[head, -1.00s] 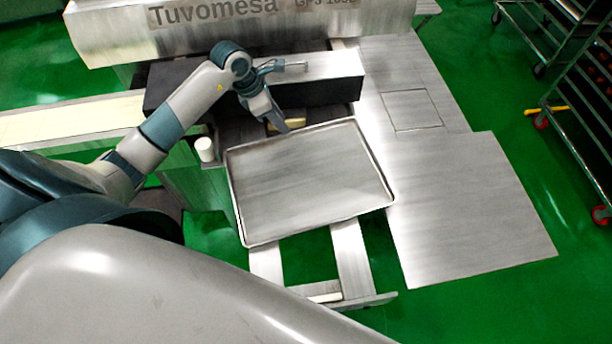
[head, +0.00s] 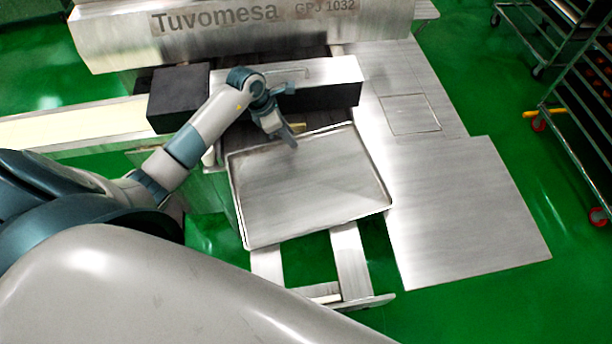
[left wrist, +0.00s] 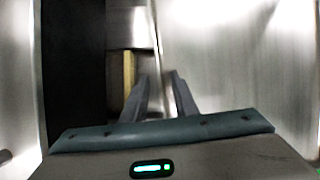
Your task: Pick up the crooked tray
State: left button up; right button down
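The crooked tray (head: 310,185) is a flat metal sheet tray with a raised rim, lying at an angle across two metal rails in the head view. My left gripper (head: 291,142) is at the tray's far edge, its fingers pointing down close to the rim. In the left wrist view the two fingers (left wrist: 162,85) stand apart, with the tray's rim line running up between them and the tray surface (left wrist: 215,60) to the right. I cannot tell whether the fingers touch the rim. My right gripper is not in view.
The Tuvomesa machine (head: 240,25) stands at the back, with a dark block (head: 178,95) in front of it. A conveyor (head: 70,122) runs in from the left. A metal table (head: 465,210) lies right of the tray. A rack (head: 590,110) stands far right.

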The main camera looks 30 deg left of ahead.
pick_arm(q)
grip_shut()
jog(key=shift+r, duration=0.1)
dwell(1.3)
